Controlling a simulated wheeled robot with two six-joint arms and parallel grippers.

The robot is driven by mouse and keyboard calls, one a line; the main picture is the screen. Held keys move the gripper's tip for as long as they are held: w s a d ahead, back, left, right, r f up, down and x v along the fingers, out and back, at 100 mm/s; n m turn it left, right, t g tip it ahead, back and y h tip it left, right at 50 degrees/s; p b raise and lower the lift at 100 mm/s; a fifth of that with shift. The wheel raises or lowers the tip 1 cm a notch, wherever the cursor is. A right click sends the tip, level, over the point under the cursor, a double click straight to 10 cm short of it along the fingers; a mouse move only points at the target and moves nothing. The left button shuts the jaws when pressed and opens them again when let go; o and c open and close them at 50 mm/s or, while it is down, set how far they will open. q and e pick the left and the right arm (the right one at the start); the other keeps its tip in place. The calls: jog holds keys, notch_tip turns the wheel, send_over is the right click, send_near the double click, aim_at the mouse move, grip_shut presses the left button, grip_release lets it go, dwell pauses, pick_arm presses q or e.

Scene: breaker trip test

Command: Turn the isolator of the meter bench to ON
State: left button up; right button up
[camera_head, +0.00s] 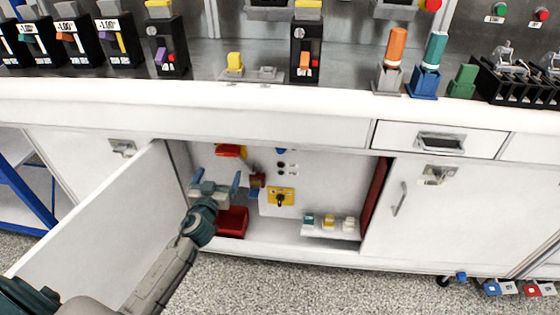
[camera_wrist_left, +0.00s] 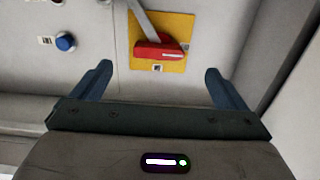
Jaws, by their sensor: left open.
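In the wrist view a red handle (camera_wrist_left: 158,51) sits on a yellow plate (camera_wrist_left: 176,28) on the pale cabinet wall, with a grey bar running down to it. In the head view a red and yellow fitting (camera_head: 231,150), which looks like the same one, shows high in the open cabinet, partly cut off by its top edge. My left gripper (camera_head: 216,182) is inside the cabinet, open and empty. In the wrist view its fingers (camera_wrist_left: 160,86) are spread, with the red handle beyond the gap, apparently untouched. ON markings are unreadable. My right gripper is out of view.
A yellow plate with a black knob (camera_head: 281,197) is right of the gripper. A blue button (camera_wrist_left: 65,41) is beside the handle. A red box (camera_head: 232,221) and small blocks (camera_head: 328,222) are lower down. The open door (camera_head: 105,225) stands left of my arm.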

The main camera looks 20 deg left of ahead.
aim_at(226, 155)
pick_arm(q)
jog(key=x, duration=0.3)
jog(key=p+x, duration=0.1)
jog(key=x, duration=0.7)
jog(key=shift+d+r, duration=0.1)
jog(key=shift+r, duration=0.3)
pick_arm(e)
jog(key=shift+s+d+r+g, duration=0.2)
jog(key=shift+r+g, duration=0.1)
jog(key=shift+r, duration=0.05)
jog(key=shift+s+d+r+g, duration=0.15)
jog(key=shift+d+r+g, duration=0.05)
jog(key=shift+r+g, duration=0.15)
pick_arm(q)
jog(key=c, duration=1)
